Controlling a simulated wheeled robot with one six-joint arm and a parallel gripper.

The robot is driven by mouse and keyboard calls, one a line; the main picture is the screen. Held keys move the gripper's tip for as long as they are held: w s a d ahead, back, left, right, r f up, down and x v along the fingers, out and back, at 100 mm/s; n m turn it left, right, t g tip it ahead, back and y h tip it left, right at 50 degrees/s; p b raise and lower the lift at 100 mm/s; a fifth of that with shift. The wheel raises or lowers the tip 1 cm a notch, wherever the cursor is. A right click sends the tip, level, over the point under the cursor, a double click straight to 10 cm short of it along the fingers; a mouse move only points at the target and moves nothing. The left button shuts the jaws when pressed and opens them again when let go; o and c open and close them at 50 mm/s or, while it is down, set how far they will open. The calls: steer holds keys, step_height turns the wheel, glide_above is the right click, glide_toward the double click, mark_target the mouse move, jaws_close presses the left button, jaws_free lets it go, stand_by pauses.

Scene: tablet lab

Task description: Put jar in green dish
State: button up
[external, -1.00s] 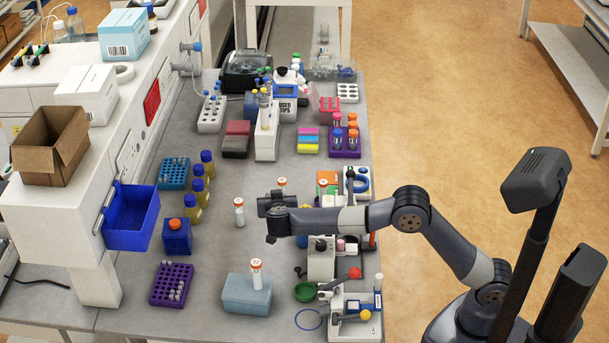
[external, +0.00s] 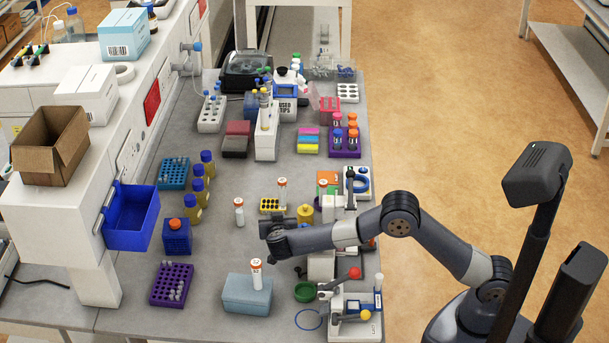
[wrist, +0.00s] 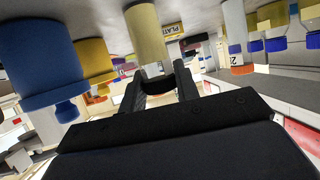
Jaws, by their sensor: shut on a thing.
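My gripper (external: 275,240) is shut above the bench, up and left of the green dish (external: 305,292). In the wrist view, where the surroundings appear upside down, my gripper (wrist: 158,86) is shut with a pale yellow jar (wrist: 148,35) between or just beyond its fingertips. The jar's end at the fingers is partly hidden by them. The jar cannot be made out at my gripper in the external view. The green dish is low, round and looks empty, near the bench's right side. My gripper is apart from it.
A yellow pot (external: 305,214) and a yellow rack (external: 270,205) stand behind my gripper.

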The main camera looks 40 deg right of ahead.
steer(key=o, duration=1.1)
steer(key=shift+r+p, duration=0.15)
steer(key=shift+p, duration=0.15)
steer(key=b+v, duration=0.2)
steer(key=v, duration=0.4)
steer(key=shift+s+a, duration=0.15)
steer(key=shift+o, duration=0.4)
steer(key=shift+s+a+r, duration=0.2)
steer(key=shift+s+a, duration=0.05)
steer(key=shift+s, duration=0.15)
